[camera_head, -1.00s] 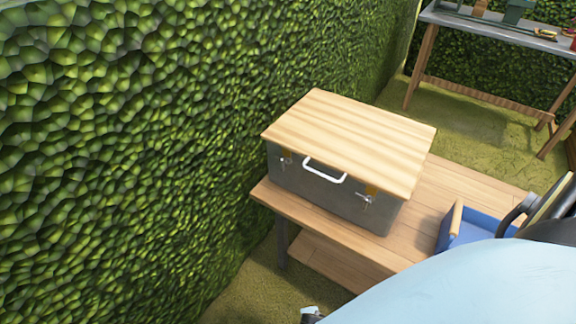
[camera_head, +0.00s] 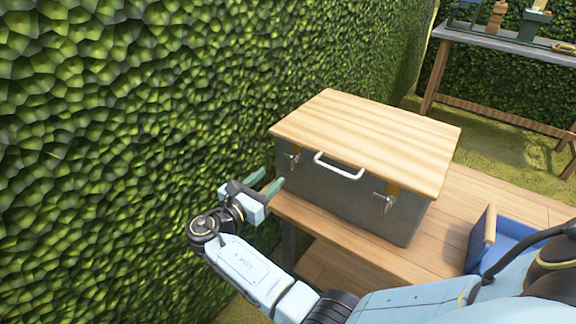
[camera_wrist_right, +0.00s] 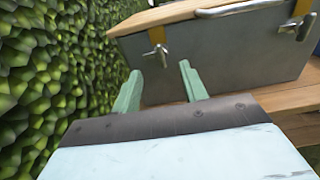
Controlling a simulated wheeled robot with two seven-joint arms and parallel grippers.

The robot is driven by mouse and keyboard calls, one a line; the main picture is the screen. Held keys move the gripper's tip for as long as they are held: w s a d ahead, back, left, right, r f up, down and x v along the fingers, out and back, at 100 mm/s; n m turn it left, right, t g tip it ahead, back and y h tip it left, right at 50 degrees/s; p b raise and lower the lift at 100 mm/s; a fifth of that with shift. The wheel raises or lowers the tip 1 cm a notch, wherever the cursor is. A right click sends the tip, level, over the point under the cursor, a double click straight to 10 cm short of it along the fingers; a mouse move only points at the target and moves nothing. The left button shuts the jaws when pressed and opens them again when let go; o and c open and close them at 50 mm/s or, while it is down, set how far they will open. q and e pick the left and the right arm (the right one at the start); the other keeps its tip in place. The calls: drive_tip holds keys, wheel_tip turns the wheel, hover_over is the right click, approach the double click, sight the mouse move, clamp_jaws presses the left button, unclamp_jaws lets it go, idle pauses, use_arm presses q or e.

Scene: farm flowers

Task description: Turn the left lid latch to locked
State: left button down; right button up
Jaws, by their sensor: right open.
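A grey metal box (camera_head: 340,200) with a wooden lid (camera_head: 365,138) stands on a wooden bench, its lid closed. The left lid latch (camera_head: 292,161) is a small silver piece on a brass plate at the front left. In the right wrist view the left latch (camera_wrist_right: 158,52) appears beyond the fingers, with its handle roughly upright. The right lid latch (camera_head: 384,202) is at the front right. My right gripper (camera_head: 266,182) is open and empty, its green fingers short of the left latch and apart from it. My left gripper is not in view.
A leafy hedge wall (camera_head: 120,120) runs close along the left, beside my right gripper. The wooden bench (camera_head: 330,238) extends right, with a blue tray (camera_head: 492,248) on it. A white handle (camera_head: 338,166) sticks out between the latches. A grey-topped table (camera_head: 500,42) stands behind.

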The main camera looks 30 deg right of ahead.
sight(290, 160)
drive_tip(key=b+x, duration=0.1)
drive_tip(key=x, duration=0.7)
drive_tip(key=shift+f+b, duration=0.1)
drive_tip(key=shift+b, duration=0.2)
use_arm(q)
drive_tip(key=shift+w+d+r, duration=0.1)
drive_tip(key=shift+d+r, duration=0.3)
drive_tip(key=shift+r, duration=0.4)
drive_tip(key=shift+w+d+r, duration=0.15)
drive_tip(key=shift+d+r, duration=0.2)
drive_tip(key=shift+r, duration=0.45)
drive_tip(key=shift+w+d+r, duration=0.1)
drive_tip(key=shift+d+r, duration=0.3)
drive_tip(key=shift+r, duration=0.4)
use_arm(e)
drive_tip(key=shift+w+d, duration=0.25)
drive_tip(key=shift+d, duration=0.2)
clamp_jaws()
